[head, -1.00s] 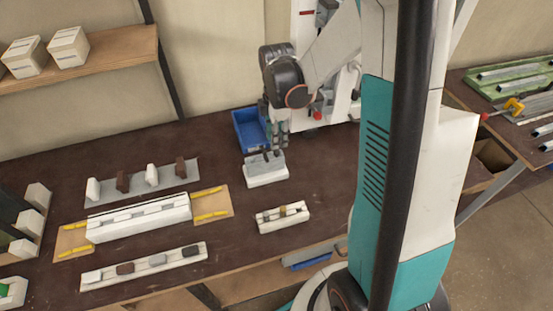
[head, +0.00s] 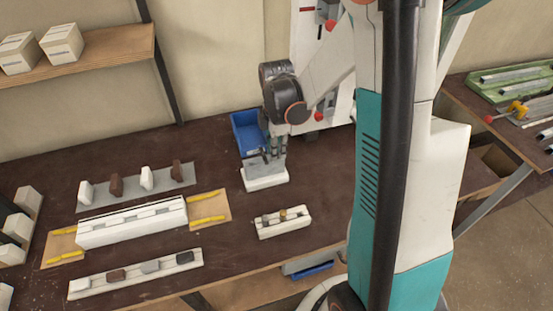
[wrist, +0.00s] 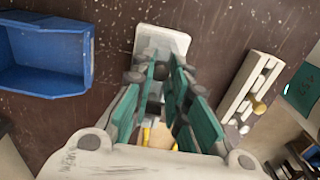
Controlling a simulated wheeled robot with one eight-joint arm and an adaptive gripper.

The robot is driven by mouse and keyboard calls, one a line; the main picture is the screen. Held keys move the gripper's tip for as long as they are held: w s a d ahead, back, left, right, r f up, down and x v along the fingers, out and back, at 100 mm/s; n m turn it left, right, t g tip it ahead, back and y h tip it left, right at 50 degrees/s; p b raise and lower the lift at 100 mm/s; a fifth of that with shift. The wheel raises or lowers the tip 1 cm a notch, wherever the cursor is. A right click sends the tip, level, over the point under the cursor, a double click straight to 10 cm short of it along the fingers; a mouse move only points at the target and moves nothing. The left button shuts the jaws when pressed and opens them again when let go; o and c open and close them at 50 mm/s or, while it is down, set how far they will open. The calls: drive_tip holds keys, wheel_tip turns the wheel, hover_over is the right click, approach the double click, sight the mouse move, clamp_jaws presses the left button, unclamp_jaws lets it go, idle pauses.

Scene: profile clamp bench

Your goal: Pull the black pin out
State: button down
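A grey block on a white base (head: 264,180) stands upright on the bench, in front of the blue bin. Small dark parts (head: 258,155) show at its top; I cannot clearly tell the black pin apart there. My gripper (head: 276,157) points down at the top of this block, partly covering it. In the wrist view the teal-padded fingers of my gripper (wrist: 164,78) stand a narrow gap apart, with the block's white base (wrist: 178,36) beyond the tips. A dark shape shows between the fingers; whether it is the pin is unclear.
A blue bin (head: 245,135) stands just behind the block. A small white rack (head: 283,230) with little pegs lies in front right. A long white profile (head: 130,228) and trays with small blocks lie to the left. Bare bench lies between them.

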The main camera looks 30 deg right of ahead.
drive_tip(key=shift+r+p, duration=0.6)
drive_tip(key=shift+r, duration=0.25)
idle(0.7)
wheel_tip(320, 180, up, 8)
drive_tip(key=p, duration=0.5)
idle(0.8)
